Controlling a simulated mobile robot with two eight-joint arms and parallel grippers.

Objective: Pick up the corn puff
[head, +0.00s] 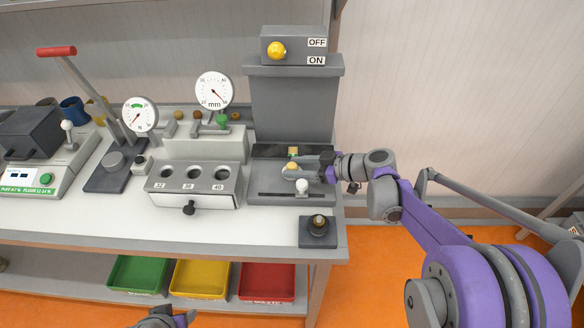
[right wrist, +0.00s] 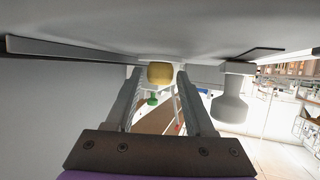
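The corn puff, a small yellow rounded piece (right wrist: 160,73), shows between the fingertips of my right gripper (right wrist: 158,84) in the right wrist view. A narrow gap seems to show on each side, so the gripper looks open around it. In the head view my right gripper (head: 296,171) reaches in from the right over the grey machine's bed, with a yellow-orange piece (head: 292,166) at its fingers. My left gripper (head: 166,318) shows only in part at the bottom edge; its fingers cannot be made out.
The grey machine (head: 292,105) stands behind the right gripper, with a yellow bit (head: 293,151) on it. A white knob (head: 302,187) sits close in front. A block with three holes (head: 193,184) stands to the left. Green, yellow and red bins (head: 267,282) are below the bench.

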